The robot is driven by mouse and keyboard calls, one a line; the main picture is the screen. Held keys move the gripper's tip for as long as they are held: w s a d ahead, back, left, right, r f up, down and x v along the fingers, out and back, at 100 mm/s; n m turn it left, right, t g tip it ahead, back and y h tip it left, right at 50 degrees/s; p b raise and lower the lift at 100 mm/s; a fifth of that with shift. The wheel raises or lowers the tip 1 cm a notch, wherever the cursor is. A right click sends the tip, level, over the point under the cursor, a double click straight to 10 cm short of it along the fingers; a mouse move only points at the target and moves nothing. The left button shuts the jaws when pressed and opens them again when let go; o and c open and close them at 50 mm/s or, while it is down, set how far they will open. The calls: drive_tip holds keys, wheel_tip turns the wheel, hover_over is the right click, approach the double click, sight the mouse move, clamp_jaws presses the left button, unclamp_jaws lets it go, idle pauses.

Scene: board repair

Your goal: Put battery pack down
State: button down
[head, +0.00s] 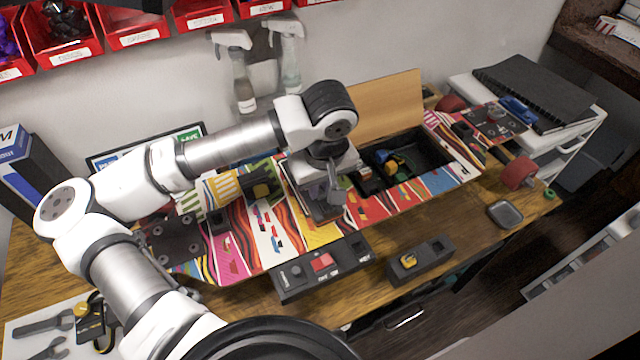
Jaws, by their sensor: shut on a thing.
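My gripper (334,196) is over the middle of the colourful striped board (262,228), pointing down. It is shut on the battery pack (318,208), a small dark block mostly hidden by the fingers and wrist. I cannot tell whether the pack touches the board. To the right of my gripper, an open black compartment (436,150) in the board holds yellow, green and blue parts. A tan lid panel (385,108) stands upright behind it.
A black switch box (293,284) and a smaller black box with a yellow knob (420,258) are at the table's front edge. A grey dish (505,214) is at right. Spray bottles (290,62) hang behind. Tools (45,326) lie on a white sheet at lower left.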

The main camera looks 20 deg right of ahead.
sight(324, 199)
drive_tip(key=c, duration=1.4)
unclamp_jaws()
drive_tip(key=shift+r, duration=0.1)
drive_tip(key=shift+r+p, duration=0.2)
drive_tip(key=shift+p, duration=0.3)
wheel_tip(324, 199, up, 12)
drive_tip(key=s+b, duration=0.1)
drive_tip(key=b, duration=0.1)
drive_tip(key=shift+s+f, duration=0.2)
drive_tip(key=shift+s, duration=0.2)
